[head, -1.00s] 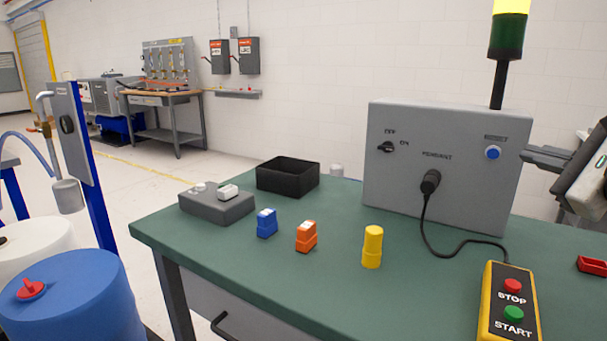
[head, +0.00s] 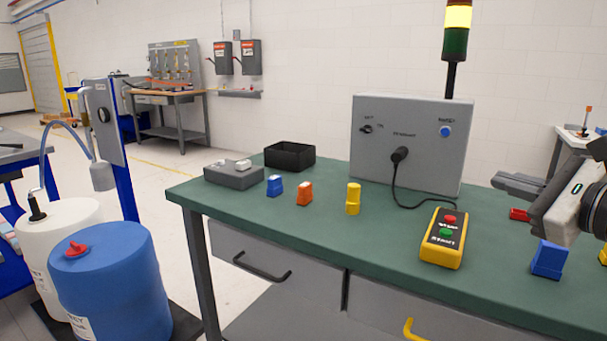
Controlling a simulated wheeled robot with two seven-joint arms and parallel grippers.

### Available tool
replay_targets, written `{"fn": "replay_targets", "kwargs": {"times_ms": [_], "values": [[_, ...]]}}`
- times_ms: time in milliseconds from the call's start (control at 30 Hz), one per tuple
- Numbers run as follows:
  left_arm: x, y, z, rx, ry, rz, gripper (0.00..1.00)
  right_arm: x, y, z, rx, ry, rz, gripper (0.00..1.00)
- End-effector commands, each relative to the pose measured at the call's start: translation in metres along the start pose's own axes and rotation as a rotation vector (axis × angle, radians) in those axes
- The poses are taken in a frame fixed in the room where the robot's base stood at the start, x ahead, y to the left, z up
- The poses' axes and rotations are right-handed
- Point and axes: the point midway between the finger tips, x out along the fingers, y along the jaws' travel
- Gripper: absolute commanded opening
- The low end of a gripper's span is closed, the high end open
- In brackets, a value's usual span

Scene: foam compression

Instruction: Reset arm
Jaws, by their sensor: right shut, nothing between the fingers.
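My right gripper (head: 505,184) comes in from the right edge. Its fingers are shut and empty, above the right part of the green table and apart from the grey control box (head: 407,145). The box has a blue reset button (head: 445,131), a switch and a plugged black cable. The cable's lower end is by the yellow pendant (head: 443,252) with red and green buttons. My left gripper is outside the view.
Blue (head: 275,186), orange (head: 305,194) and yellow (head: 353,199) blocks stand on the green table (head: 330,230). A grey fixture (head: 233,178) and black bin (head: 290,156) are behind. Drums (head: 110,285) stand left.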

Motion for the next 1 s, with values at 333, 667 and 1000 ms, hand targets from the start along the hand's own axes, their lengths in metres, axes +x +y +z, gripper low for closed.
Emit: {"fn": "replay_targets", "kwargs": {"times_ms": [333, 667, 1000], "values": [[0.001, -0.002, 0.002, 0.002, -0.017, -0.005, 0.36, 0.012, 0.102, -0.014, 0.786, -0.198, 0.231, 0.0], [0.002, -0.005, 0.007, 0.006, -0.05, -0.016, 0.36, -0.013, 0.207, -0.102, 2.426, -0.278, 0.037, 0.0], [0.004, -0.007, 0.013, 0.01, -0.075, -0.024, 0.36, -0.08, 0.379, -0.182, -2.526, 0.007, 0.59, 0.0]]}}
